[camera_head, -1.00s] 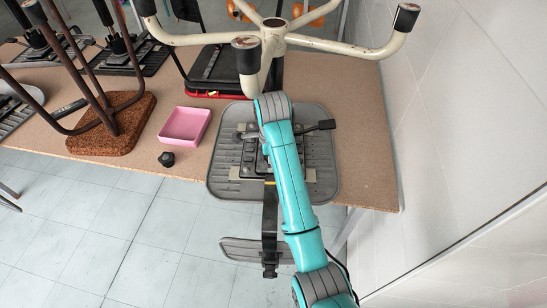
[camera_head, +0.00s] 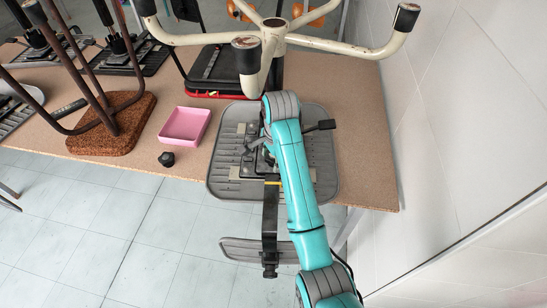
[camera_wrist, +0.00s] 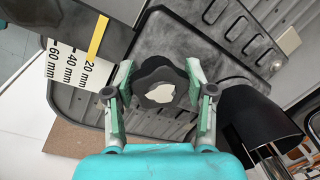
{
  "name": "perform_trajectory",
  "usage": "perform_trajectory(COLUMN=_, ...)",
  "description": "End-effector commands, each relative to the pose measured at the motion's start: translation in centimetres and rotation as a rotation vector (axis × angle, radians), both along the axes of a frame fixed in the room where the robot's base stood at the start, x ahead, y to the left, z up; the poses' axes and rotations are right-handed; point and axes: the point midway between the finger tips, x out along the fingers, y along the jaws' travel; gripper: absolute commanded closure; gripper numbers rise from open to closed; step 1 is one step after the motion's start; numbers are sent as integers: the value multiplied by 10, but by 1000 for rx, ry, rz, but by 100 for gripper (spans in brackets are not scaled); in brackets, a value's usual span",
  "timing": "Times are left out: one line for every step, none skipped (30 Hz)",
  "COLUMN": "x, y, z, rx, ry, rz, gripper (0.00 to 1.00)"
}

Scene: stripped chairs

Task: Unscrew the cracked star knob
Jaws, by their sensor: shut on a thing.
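The cracked star knob (camera_wrist: 157,72) is black with a pale, jagged patch on its face. It sits between the two finger pads of my gripper (camera_wrist: 160,80) in the wrist view, and the jaws are shut on it. In the head view my arm hides the knob and my fingers.
A black knob (camera_head: 166,159) lies on the brown table (camera_head: 362,150) below a pink tray (camera_head: 185,124). The chair's pale star base (camera_head: 335,46) rises above the pan. A strip with millimetre marks and a yellow band (camera_wrist: 82,66) is near my left finger. A tiled wall stands right.

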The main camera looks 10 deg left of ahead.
Motion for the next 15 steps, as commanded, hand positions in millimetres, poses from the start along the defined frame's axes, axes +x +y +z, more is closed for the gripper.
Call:
perform_trajectory(x=-1, y=-2, z=-3, rx=-5, ry=6, rz=-4, gripper=100)
perform_trajectory(x=-1, y=-2, z=-3, rx=-5, ry=6, rz=-4, gripper=100)
perform_trajectory(x=-1, y=-2, z=-2, rx=-5, ry=7, rz=-5, gripper=100)
perform_trajectory(x=-1, y=-2, z=-2, rx=-4, ry=6, rz=-5, gripper=100)
perform_trajectory(x=-1, y=-2, z=-1, rx=-4, ry=6, rz=-6, gripper=100)
perform_trajectory(x=-1, y=-2, z=-1, rx=-4, ry=6, rz=-6, gripper=38)
perform_trajectory(x=-1, y=-2, z=-1, rx=-4, ry=6, rz=-6, gripper=31)
perform_trajectory(x=-1, y=-2, z=-1, rx=-3, ry=5, rz=-6, gripper=23)
perform_trajectory(x=-1, y=-2, z=0, rx=-3, ry=5, rz=-6, gripper=16)
perform_trajectory(x=0, y=-2, z=0, rx=-3, ry=4, rz=-6, gripper=16)
perform_trajectory(x=-1, y=-1, z=0, rx=-3, ry=4, rz=-5, gripper=16)
perform_trajectory(x=0, y=-1, z=0, rx=-3, ry=3, rz=-5, gripper=16)
perform_trajectory(x=0, y=-1, z=1, rx=-2, ry=2, rz=-5, gripper=16)
perform_trajectory(x=0, y=-1, z=1, rx=-2, ry=2, rz=-5, gripper=16)
perform_trajectory(x=0, y=-1, z=1, rx=-2, ry=2, rz=-5, gripper=16)
